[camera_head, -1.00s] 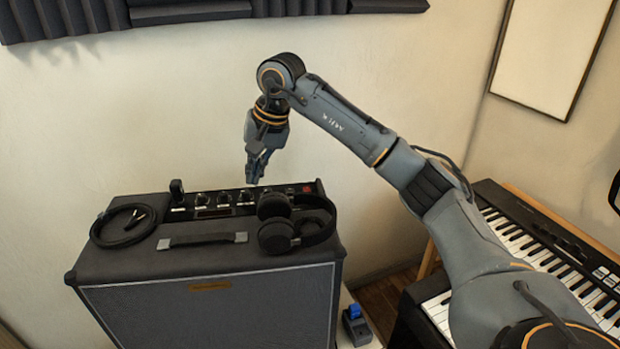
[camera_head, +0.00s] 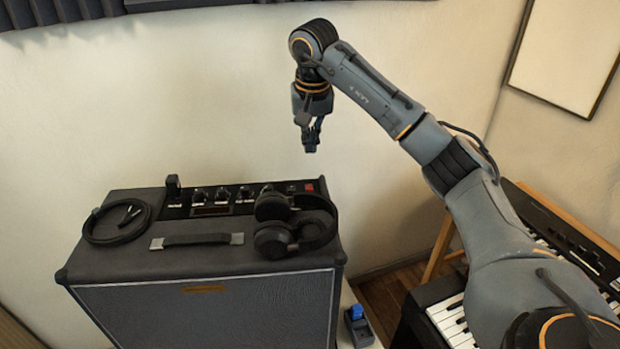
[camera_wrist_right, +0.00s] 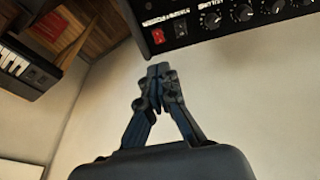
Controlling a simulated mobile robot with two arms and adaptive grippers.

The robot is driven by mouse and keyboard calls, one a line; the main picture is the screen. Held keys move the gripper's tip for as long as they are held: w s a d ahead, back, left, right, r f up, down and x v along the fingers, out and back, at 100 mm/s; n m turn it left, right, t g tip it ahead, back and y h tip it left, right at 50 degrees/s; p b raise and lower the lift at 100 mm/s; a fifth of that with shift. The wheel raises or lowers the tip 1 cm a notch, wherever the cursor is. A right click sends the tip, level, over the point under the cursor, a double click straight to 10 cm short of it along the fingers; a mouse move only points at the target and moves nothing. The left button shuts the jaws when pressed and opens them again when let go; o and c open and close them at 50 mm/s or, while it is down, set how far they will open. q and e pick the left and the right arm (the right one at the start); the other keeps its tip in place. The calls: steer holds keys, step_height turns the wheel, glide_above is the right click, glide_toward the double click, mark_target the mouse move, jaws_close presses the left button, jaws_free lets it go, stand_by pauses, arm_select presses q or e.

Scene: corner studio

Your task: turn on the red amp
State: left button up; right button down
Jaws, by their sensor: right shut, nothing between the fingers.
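A dark grey amp (camera_head: 205,260) stands at the left in the head view, with a black control panel (camera_head: 225,209) of knobs along its rear top edge. A small red switch (camera_head: 309,187) sits at the panel's right end. The red switch (camera_wrist_right: 158,37) also shows in the right wrist view, beyond the fingertips. My right gripper (camera_head: 311,149) is shut and empty, pointing down, above the panel's right end and apart from it. Its fingertips (camera_wrist_right: 158,72) meet in the wrist view. My left gripper is not in view. No amp with a red body shows.
Black headphones (camera_head: 295,225) lie on the amp's top right, close to the switch. A coiled cable (camera_head: 117,222) lies at its left, by a handle (camera_head: 197,240). A keyboard (camera_head: 450,318) stands at the right. A small blue-topped pedal (camera_head: 357,325) sits beside the amp.

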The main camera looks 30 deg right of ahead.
steer(key=p, duration=0.3)
glide_toward(310, 189)
steer(key=x, duration=0.2)
steer(key=w+x, duration=0.1)
steer(key=x, duration=0.2)
steer(key=shift+d, duration=0.2)
steer(key=shift+f, duration=0.65)
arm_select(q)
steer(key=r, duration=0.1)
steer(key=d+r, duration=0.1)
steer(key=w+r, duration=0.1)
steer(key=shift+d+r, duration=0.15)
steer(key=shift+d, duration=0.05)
arm_select(e)
steer(key=shift+s+f, duration=0.1)
steer(key=shift+f, duration=0.05)
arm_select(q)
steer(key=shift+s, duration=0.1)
